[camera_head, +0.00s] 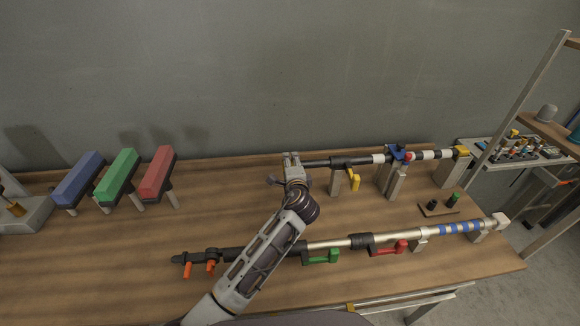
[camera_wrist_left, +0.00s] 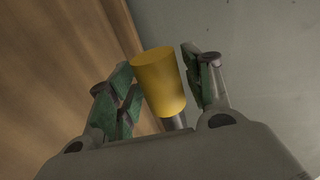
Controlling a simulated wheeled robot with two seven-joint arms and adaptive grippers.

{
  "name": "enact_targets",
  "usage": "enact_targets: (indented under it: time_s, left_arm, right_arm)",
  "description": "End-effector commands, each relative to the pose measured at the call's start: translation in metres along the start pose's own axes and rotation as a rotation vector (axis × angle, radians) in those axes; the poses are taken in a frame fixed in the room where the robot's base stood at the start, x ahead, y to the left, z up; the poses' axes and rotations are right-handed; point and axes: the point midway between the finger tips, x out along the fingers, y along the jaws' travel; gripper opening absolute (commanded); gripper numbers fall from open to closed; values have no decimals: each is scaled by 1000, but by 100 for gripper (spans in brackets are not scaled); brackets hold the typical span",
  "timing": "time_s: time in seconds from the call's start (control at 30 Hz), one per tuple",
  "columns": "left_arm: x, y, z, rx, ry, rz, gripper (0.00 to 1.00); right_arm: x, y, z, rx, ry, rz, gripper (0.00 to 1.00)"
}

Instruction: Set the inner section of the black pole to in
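The black pole (camera_head: 315,163) lies along the back of the table on upright stands, with black and white bands toward its right part. My left gripper (camera_head: 291,157) is at the pole's left end. In the left wrist view a yellow cylinder (camera_wrist_left: 160,80) with a short silver rod below it sits between the fingers of my left gripper (camera_wrist_left: 160,75). The fingers stand on either side of it, with a thin gap showing at the right finger; contact on the left is unclear. My right gripper is not in view.
Blue (camera_head: 79,177), green (camera_head: 117,173) and red (camera_head: 158,172) blocks stand at left. A shelf (camera_head: 555,134) is at right.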

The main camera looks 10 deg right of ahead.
Motion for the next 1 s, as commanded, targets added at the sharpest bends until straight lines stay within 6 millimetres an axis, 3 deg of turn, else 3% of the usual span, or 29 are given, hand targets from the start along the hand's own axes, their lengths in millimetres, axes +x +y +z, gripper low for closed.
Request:
enact_targets:
  time_s: [0.57, 1.0]
  left_arm:
    - [-7, 0, 1, 0, -1, 0, 56]
    - [-49, 0, 1, 0, -1, 0, 56]
  right_arm:
    - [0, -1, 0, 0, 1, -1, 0]
    - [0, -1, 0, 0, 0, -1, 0]
